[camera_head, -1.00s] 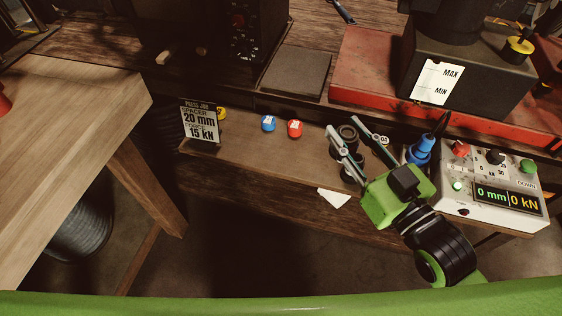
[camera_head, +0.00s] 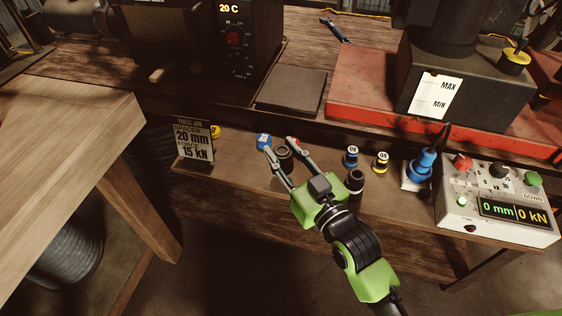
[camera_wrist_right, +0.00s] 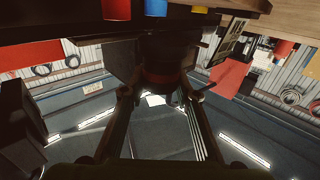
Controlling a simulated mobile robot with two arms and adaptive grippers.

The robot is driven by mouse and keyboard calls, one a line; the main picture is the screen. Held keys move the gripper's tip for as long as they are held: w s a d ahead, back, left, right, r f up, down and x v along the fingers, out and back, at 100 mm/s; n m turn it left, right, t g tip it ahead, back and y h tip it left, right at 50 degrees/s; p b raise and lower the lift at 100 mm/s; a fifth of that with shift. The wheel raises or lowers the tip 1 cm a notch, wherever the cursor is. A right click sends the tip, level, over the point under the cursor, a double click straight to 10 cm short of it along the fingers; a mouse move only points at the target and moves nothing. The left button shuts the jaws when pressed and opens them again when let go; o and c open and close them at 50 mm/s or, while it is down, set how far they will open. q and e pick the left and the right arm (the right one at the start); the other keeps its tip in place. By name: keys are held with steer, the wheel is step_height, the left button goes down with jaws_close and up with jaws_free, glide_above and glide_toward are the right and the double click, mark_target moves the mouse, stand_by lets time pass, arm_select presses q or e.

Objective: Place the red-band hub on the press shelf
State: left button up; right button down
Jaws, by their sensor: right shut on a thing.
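My right gripper (camera_head: 281,151) is shut on a dark round hub (camera_head: 285,160) over the wooden shelf (camera_head: 235,160). In the right wrist view the hub (camera_wrist_right: 163,60) sits between the two fingers and shows a dull red band near its end. I cannot tell whether it touches the shelf. A blue cap (camera_head: 263,141) and a partly covered red cap (camera_head: 292,140) are close by the fingertips. A blue-banded hub (camera_head: 351,157), a yellow-banded hub (camera_head: 381,162) and a plain dark hub (camera_head: 355,182) stand to the right. My left gripper is out of view.
A job sign (camera_head: 193,141) stands at the shelf's left end, with a yellow cap (camera_head: 215,131) behind it. A red press base (camera_head: 365,92) is behind.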

mark_target(286, 171)
steer(key=shift+w+a+f, duration=0.15)
steer(key=shift+a, duration=0.05)
steer(key=shift+f, duration=1.55)
steer(key=shift+f, duration=0.1)
steer(key=c, duration=2)
jaws_free()
steer(key=shift+f, duration=0.25)
steer(key=o, duration=0.4)
steer(key=shift+o, duration=0.2)
steer(key=shift+r, duration=0.1)
